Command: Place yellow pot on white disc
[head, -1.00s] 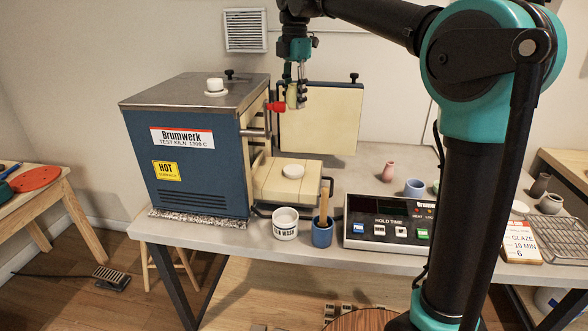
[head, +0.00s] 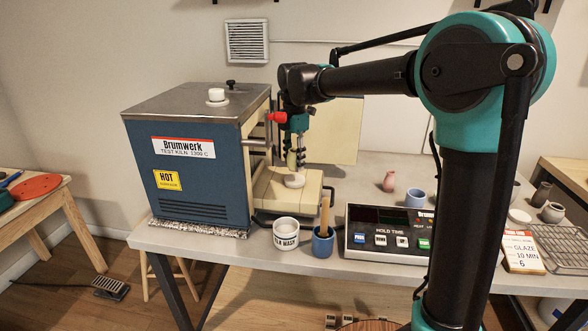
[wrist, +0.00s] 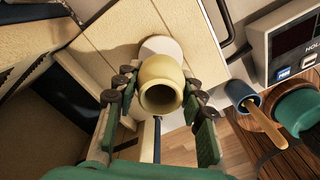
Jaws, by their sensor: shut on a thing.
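The yellow pot (wrist: 161,86) is between the fingers of my gripper (wrist: 158,84), which are shut on its sides, and its open mouth faces the wrist camera. The white disc (wrist: 160,47) shows past the pot in the wrist view, partly hidden by it. In the head view the disc (head: 294,181) lies on the cream block in front of the kiln. My gripper (head: 295,160) is right above the disc there, pointing down. The pot is hard to make out in the head view, and I cannot tell whether it touches the disc.
The blue kiln (head: 190,165) stands close on the left of my gripper. The white wash cup (head: 286,234), the blue cup with a wooden-handled tool (head: 323,244) and the control box (head: 390,240) stand in front and to the right. A pink vase (head: 389,181) is farther right.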

